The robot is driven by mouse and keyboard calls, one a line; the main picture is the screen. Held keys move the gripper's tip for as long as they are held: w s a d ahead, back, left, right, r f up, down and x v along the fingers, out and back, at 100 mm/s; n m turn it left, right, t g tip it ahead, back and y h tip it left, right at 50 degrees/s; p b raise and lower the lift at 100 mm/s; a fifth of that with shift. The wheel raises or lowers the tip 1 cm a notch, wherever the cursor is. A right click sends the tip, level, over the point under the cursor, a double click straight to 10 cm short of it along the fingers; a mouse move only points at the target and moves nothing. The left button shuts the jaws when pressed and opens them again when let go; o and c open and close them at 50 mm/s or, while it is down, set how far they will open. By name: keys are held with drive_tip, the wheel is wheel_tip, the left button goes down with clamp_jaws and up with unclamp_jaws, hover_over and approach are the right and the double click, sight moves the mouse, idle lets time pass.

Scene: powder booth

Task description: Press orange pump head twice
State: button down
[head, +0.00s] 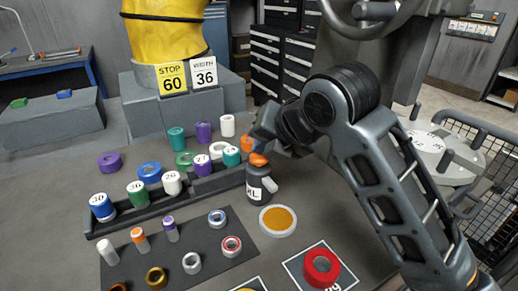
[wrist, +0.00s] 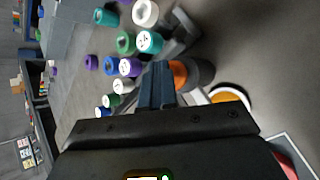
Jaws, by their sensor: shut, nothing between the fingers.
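The orange pump head (head: 258,159) tops a dark grey bottle (head: 257,187) with a white label, standing upright on the bench. In the wrist view the orange pump head (wrist: 179,74) shows just right of my fingertips, partly hidden by them, with the dark bottle (wrist: 204,72) beyond it. My gripper (wrist: 157,68) is shut and empty, its dark blue fingers together. In the head view my gripper (head: 264,145) is close above the pump head, partly hidden by my wrist. I cannot tell whether they touch.
A black rack (head: 143,213) with several coloured rolls stands left of the bottle. A round dish with an orange top (head: 278,220) lies close to its right front. A dark mat (head: 208,249) holds small items.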

sight(263, 158)
drive_tip(key=shift+r+p, duration=0.95)
drive_tip(key=shift+r, duration=0.45)
wheel_tip(263, 158, up, 5)
drive_tip(key=p, duration=0.3)
idle(0.6)
